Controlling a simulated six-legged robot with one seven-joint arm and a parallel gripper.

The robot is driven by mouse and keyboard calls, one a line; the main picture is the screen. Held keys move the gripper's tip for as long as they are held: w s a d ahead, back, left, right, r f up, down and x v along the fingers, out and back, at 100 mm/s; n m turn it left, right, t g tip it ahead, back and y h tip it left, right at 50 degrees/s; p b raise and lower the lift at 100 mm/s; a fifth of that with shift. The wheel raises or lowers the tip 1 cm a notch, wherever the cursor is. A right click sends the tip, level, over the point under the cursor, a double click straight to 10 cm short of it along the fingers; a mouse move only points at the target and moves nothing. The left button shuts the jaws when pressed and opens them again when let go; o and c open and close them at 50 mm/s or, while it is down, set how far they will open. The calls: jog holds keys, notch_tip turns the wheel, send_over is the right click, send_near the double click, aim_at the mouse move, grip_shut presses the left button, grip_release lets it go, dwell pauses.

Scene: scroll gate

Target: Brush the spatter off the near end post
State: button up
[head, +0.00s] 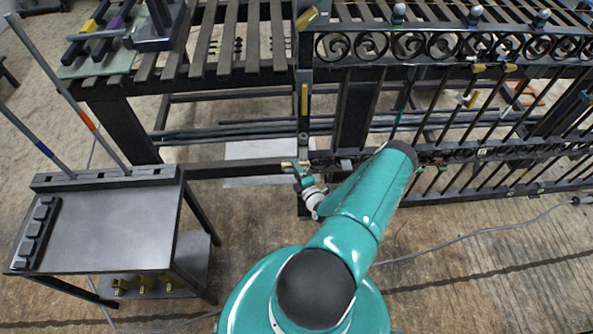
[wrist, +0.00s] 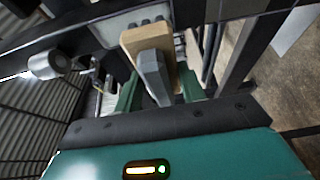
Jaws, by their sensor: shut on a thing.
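The near end post (head: 304,122) is a dark upright at the left end of the scroll gate (head: 430,45), with a yellow strip on its face. My gripper (head: 303,176) is low beside the foot of this post. In the wrist view my gripper (wrist: 160,88) has its green fingers shut on the brush (wrist: 148,45), a tan wooden block with a grey part. In the head view the brush is small and mostly hidden by my gripper. I cannot make out spatter on the post, or whether the brush touches it.
A slatted workbench (head: 235,72) stands left of the post, with tools on its far left. A dark side table (head: 105,228) with a rack of long rods is at the left. A cable (head: 470,237) crosses the floor at right. The floor between table and gate is mostly clear.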

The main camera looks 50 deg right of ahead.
jog(key=shift+w+d, duration=0.65)
jog(key=shift+d, duration=0.05)
dwell(0.4)
